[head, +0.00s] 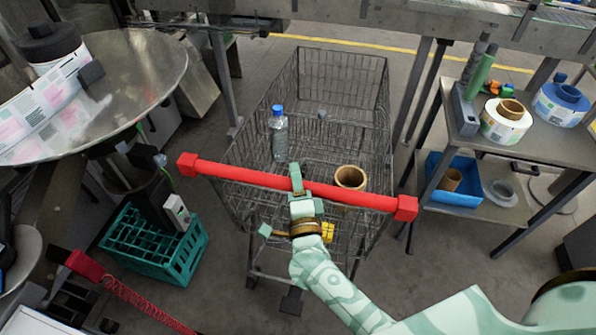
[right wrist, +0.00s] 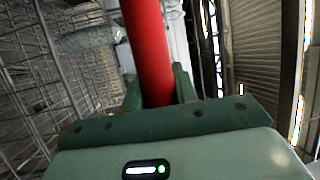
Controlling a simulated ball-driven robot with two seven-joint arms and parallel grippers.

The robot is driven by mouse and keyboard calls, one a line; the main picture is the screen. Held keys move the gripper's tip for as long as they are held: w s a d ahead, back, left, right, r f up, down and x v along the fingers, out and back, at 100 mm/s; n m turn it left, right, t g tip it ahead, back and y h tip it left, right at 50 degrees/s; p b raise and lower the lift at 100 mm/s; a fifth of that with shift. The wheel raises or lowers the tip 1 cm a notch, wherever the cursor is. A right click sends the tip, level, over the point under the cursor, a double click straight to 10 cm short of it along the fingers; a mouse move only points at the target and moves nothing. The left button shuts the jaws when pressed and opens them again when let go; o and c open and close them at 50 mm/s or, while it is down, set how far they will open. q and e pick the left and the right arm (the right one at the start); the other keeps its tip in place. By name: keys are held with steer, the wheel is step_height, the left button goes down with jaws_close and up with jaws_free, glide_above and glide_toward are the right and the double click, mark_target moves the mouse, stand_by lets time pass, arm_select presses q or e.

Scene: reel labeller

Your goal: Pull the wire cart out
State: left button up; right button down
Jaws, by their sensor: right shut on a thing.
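The wire cart (head: 340,75) stands in the middle of the head view, its basket reaching back under the conveyor frame. Its red handle bar (head: 240,174) runs across the near end, with a red block at each end. My right gripper (head: 298,186) is shut on the handle near its middle. In the right wrist view the red handle (right wrist: 148,50) passes between the two green fingers (right wrist: 158,92). A clear bottle with a blue cap (head: 279,135) and a brown cardboard core (head: 350,178) are in the cart. My left gripper is not in view.
A green crate (head: 150,245) stands on the floor left of the cart. A round metal table (head: 135,75) is at the upper left. A shelf table (head: 480,140) with label rolls and a blue bin (head: 455,180) stands close on the right. A red coiled hose (head: 140,300) is at the lower left.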

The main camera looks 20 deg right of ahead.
steer(key=shift+s+a+f, duration=0.1)
steer(key=shift+s+a, duration=0.3)
steer(key=shift+s, duration=0.25)
steer(key=c, duration=1.1)
jaws_free()
steer(key=v, duration=1.6)
